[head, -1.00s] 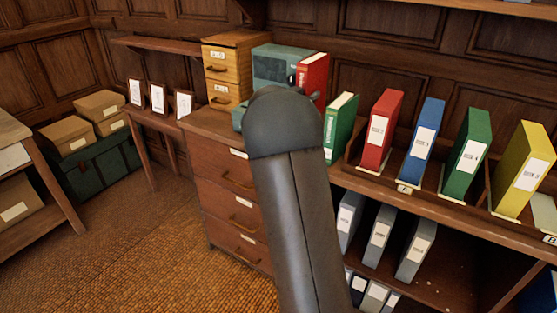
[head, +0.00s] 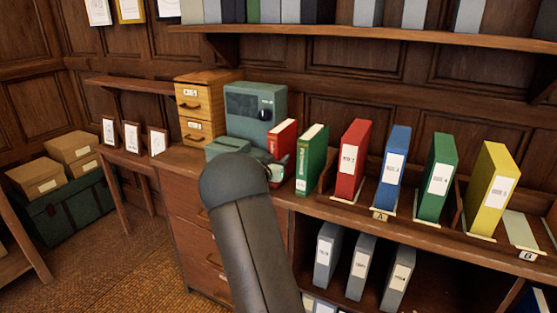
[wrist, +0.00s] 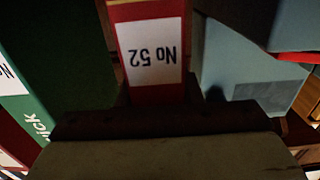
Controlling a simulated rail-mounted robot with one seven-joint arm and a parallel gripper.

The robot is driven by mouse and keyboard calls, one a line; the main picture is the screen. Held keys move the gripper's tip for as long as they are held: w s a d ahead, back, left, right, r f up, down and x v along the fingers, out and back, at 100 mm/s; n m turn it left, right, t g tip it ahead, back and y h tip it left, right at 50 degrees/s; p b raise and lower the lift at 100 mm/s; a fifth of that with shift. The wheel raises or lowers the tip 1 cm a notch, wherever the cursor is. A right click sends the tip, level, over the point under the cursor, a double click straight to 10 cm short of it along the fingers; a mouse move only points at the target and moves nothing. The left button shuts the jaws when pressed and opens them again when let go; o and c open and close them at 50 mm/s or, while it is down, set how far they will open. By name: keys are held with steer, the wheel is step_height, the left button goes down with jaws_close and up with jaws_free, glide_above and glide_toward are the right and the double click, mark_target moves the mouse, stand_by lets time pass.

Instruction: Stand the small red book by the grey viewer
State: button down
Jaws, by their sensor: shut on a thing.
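The small red book (head: 284,137) stands roughly upright between the grey viewer (head: 256,104) and a green book (head: 312,158). My gripper (head: 277,170) is shut on its near side, mostly behind my arm in the head view. In the wrist view the red book's white label (wrist: 152,54), reading "No 52" upside down, faces me above the dark gripper (wrist: 158,118). The viewer (wrist: 232,60) is on the right there, with a narrow gap, and the green book (wrist: 55,50) is on the left. The red book's base is hidden, so I cannot tell whether it touches the surface.
Red, blue, green and yellow binders (head: 352,160) stand in a row to the right. A wooden drawer box (head: 200,105) stands left of the viewer. Grey binders (head: 362,268) fill part of the shelf below. A wall shelf (head: 380,36) runs above.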

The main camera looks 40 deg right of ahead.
steer(key=shift+r, duration=0.15)
steer(key=c, duration=1)
jaws_free()
steer(key=shift+f, duration=0.2)
steer(key=shift+r, duration=0.2)
steer(key=b+v, duration=0.1)
steer(key=v, duration=1.1)
